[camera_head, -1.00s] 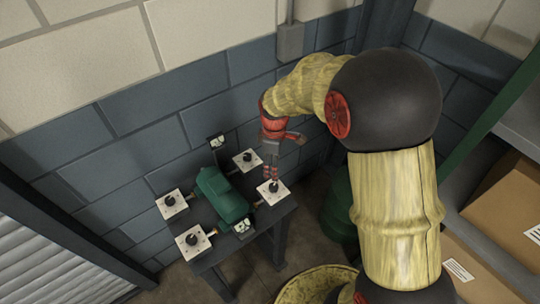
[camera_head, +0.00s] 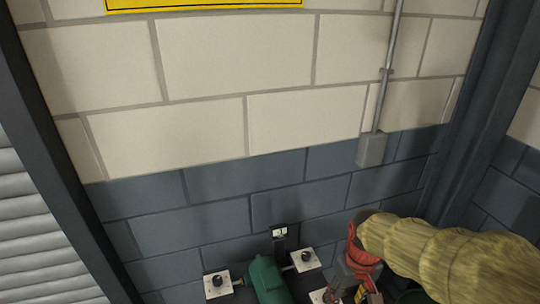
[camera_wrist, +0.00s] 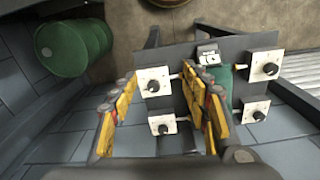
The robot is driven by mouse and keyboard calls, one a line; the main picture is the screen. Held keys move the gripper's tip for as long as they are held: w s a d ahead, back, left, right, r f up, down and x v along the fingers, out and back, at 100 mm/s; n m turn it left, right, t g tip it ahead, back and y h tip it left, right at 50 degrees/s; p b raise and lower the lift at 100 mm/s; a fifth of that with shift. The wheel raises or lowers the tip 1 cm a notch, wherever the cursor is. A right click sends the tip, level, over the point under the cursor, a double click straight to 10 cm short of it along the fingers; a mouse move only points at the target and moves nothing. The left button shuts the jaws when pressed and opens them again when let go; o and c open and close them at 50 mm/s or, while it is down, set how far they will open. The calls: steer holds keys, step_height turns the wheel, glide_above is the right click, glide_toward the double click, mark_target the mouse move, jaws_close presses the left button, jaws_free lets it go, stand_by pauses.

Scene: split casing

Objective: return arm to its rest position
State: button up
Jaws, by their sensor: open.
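My gripper (camera_wrist: 163,125) shows in the wrist view with its two yellow fingers spread apart and nothing between them. In the head view my gripper (camera_head: 350,292) is at the bottom edge, partly cut off, below the red wrist part of my yellow arm. The green casing (camera_head: 268,280) stands on the dark table, left of my gripper. In the wrist view the casing (camera_wrist: 222,88) is partly hidden behind the right finger.
A green drum (camera_wrist: 72,47) stands on the floor in the wrist view. The block wall with a grey conduit box (camera_head: 371,150) rises behind the table. A roller shutter (camera_head: 35,225) is at the left.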

steer(key=s+r+m+t+b, duration=0.2)
steer(key=s+r+t+b, duration=0.3)
steer(key=s+r, duration=0.4)
steer(key=shift+s+a, duration=0.15)
steer(key=shift+s, duration=0.45)
stand_by(0.3)
